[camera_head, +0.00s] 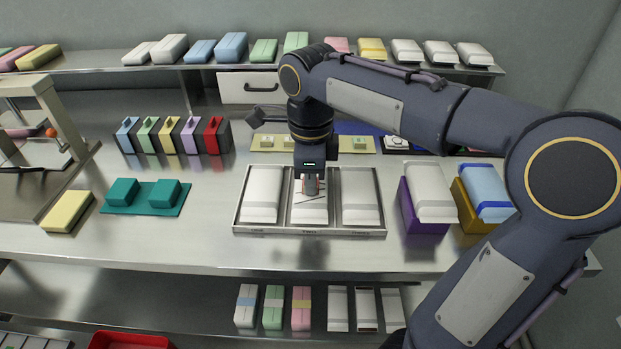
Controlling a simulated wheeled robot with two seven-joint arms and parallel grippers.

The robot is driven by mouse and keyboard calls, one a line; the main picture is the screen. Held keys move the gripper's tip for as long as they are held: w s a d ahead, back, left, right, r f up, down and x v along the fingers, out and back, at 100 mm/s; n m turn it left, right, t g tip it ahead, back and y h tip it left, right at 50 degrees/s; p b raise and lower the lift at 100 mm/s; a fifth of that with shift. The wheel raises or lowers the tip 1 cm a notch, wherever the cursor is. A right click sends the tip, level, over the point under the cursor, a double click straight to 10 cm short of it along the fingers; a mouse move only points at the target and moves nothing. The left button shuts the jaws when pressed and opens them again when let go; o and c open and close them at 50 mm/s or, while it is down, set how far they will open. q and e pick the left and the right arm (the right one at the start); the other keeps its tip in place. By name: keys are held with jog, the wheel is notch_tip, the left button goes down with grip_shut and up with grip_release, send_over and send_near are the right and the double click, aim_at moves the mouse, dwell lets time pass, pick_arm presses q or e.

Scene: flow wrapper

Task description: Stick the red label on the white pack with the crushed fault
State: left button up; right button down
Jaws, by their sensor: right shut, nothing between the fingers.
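A metal tray (237,220) in the middle of the bench holds three white packs side by side: a left pack (262,190), a middle pack (311,211) and a right pack (359,195). My right gripper (311,190) points down over the middle pack. It is shut with nothing held, and its fingertips are at or just above the pack. Thin dark lines and a small reddish patch show around the fingertips; I cannot tell whether the patch is a label. My gripper hides part of this pack. A red holder (213,135) ends the row of coloured holders. My left gripper is out of view.
A purple box (410,218) with a white pack on top and a yellow box with a blue pack stand right of the tray. A teal mat (145,208) with two teal blocks lies left. My right arm covers the back right. Bench front is clear.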

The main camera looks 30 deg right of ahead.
jog(key=shift+f, duration=0.15)
jog(key=c, duration=1.6)
grip_release()
jog(key=shift+c, duration=0.2)
notch_tip(320, 180, up, 8)
jog(key=p, duration=0.2)
